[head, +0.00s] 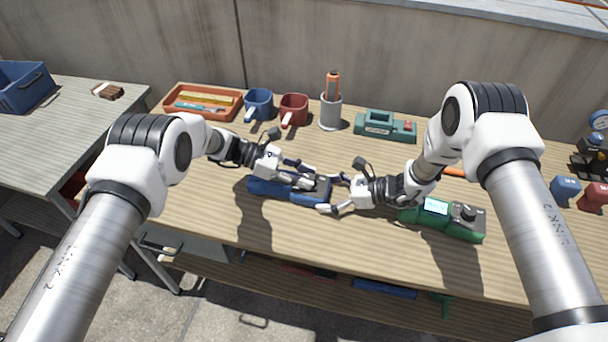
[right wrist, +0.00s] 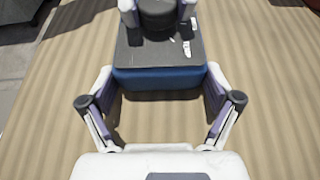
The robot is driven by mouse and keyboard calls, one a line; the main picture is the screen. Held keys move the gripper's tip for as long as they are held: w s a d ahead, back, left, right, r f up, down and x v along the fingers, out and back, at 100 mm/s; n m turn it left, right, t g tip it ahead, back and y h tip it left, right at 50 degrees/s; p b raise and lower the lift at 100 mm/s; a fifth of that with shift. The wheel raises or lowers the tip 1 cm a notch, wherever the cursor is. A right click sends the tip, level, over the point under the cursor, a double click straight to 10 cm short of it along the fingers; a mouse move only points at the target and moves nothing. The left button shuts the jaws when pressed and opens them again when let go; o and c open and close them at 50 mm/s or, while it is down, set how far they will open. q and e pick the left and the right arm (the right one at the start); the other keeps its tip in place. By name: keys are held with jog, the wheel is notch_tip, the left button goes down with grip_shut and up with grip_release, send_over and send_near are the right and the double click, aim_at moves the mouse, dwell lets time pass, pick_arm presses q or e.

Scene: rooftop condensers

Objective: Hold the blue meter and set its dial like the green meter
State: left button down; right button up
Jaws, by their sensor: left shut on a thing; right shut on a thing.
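The blue meter (head: 262,187) lies on the wooden bench in front of me, its grey face up and partly hidden by my grippers. My right gripper (head: 332,193) reaches in from the right. The dial's setting cannot be read. The green meter (head: 445,217) lies to the right, with a lit screen and dark dial (head: 466,212); its setting is too small to read.
Blue (head: 565,190) and red (head: 593,197) blocks sit far right. The bench's front strip is clear.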

pick_arm(q)
jog(key=c, duration=0.8)
grip_release()
jog(key=shift+o, duration=0.2)
jog(key=v, duration=1.2)
pick_arm(e)
jog(key=o, duration=1.3)
